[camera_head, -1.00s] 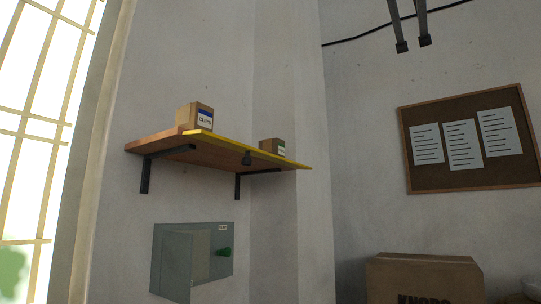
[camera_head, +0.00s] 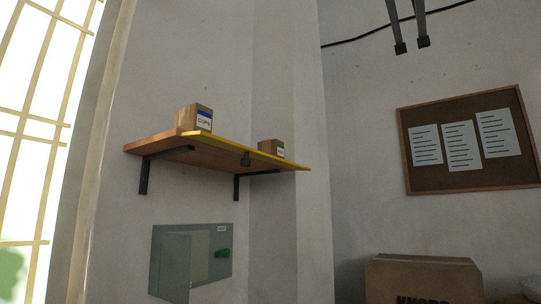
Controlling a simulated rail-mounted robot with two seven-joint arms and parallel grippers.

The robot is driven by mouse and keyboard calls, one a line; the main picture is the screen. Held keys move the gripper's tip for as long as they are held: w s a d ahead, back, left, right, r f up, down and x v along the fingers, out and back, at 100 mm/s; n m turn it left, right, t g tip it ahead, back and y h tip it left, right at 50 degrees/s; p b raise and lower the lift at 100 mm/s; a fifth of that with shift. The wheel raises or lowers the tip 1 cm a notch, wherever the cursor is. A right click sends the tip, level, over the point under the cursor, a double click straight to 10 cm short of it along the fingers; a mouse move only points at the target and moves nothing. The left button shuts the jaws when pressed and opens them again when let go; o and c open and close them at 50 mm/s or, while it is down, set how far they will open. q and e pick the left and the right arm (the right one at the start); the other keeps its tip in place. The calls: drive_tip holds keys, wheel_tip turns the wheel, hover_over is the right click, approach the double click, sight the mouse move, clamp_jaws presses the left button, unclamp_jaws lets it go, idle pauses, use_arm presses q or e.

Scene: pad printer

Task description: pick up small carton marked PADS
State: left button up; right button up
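No carton that I can read as PADS is in view. A small brown carton (camera_head: 271,148) with a green-and-white label sits at the right end of the wall shelf; its lettering is too small to read. Another small carton (camera_head: 194,118), with a blue-and-white label reading CUPS, sits toward the shelf's left end.
The wooden shelf (camera_head: 160,142) has a yellow front edge and black brackets. A grey wall box (camera_head: 170,262) with a green knob is below it. A large carton (camera_head: 424,275) marked KNOBS stands lower right.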

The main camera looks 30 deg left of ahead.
use_arm(q)
drive_tip(key=o, duration=1.2)
drive_tip(key=shift+o, duration=0.2)
